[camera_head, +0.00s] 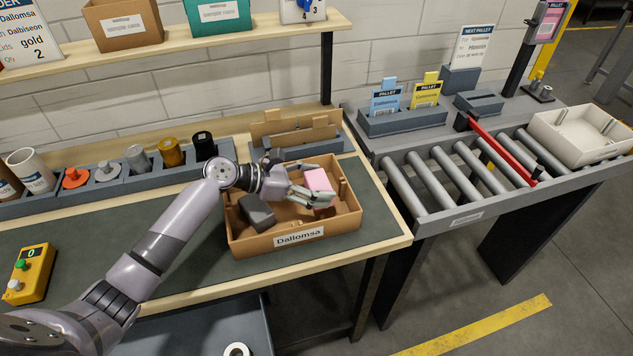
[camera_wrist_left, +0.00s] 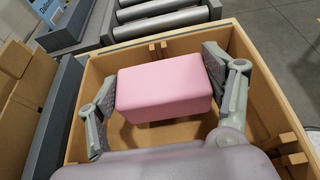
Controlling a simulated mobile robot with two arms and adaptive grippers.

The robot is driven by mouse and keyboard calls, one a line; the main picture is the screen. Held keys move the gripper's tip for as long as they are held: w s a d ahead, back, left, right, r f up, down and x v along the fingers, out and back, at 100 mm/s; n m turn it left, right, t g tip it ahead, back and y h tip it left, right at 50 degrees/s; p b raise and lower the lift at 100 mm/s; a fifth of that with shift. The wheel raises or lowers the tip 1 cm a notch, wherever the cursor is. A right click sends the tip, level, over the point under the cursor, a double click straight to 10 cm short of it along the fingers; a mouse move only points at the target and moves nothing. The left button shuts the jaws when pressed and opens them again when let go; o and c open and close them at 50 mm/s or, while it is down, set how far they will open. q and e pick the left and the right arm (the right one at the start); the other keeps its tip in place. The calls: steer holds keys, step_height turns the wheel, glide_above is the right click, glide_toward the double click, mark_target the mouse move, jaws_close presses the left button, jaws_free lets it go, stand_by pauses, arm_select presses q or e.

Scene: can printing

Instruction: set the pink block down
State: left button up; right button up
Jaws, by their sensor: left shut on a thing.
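The pink block (camera_head: 317,183) is in the grip of my left gripper (camera_head: 311,192), over the right part of the open brown box labelled "Dallomsa" (camera_head: 257,243). In the left wrist view the pink block (camera_wrist_left: 164,92) sits between the two fingers of my left gripper (camera_wrist_left: 163,93), inside the outline of the box walls (camera_wrist_left: 262,58). The box floor shows below the block, and I cannot tell whether the block touches it. A dark grey block (camera_head: 257,212) lies in the left part of the box. My right gripper is not in view.
A roller conveyor (camera_head: 460,165) with a red bar (camera_head: 502,149) and a white tray (camera_head: 580,137) is to the right. The green mat (camera_head: 375,215) is clear right of the box.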

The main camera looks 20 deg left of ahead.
arm_select(q)
steer(key=shift+f, duration=0.6)
steer(key=o, duration=0.8)
steer(key=shift+r, duration=0.1)
steer(key=shift+r, duration=0.25)
steer(key=b+v, duration=0.1)
steer(key=v, duration=1.1)
steer(key=shift+s+r+b, duration=0.1)
steer(key=shift+r+b, duration=0.15)
steer(key=shift+b, duration=0.05)
